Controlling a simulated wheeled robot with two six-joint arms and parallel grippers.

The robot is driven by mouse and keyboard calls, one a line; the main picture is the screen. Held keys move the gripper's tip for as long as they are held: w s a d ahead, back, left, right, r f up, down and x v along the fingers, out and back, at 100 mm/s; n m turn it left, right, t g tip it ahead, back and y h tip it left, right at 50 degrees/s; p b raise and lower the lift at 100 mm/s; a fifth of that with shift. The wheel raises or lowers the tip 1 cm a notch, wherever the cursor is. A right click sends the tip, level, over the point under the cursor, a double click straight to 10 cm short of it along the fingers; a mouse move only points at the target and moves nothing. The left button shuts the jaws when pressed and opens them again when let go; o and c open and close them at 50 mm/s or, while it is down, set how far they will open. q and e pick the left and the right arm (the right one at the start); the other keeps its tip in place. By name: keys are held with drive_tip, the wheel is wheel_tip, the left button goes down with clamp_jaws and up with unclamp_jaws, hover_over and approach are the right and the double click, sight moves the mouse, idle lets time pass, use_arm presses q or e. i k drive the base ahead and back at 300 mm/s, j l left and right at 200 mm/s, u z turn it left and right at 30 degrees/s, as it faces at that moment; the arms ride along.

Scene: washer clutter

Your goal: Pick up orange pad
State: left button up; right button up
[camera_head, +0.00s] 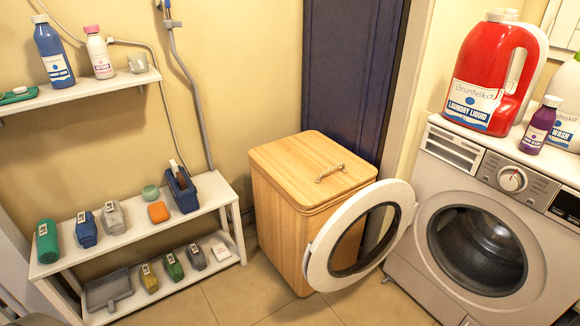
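The orange pad (158,212) is small and rounded. It lies on the top board of the low white shelf unit (130,234) at the left. A dark blue caddy (183,190) with a brown-handled item in it stands just to its right. A small green cup (151,193) is behind the pad, and a grey bottle (113,217) is to its left. Nothing covers the pad. Neither of my grippers can be seen.
A green container (47,241) and a blue bottle (86,229) share the top board. Several small bottles and a grey dustpan (108,290) occupy the lower board. A wooden hamper (290,215) and the washer's open door (318,262) stand to the right.

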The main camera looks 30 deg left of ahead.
sight(158, 212)
drive_tip(key=u, duration=1.85)
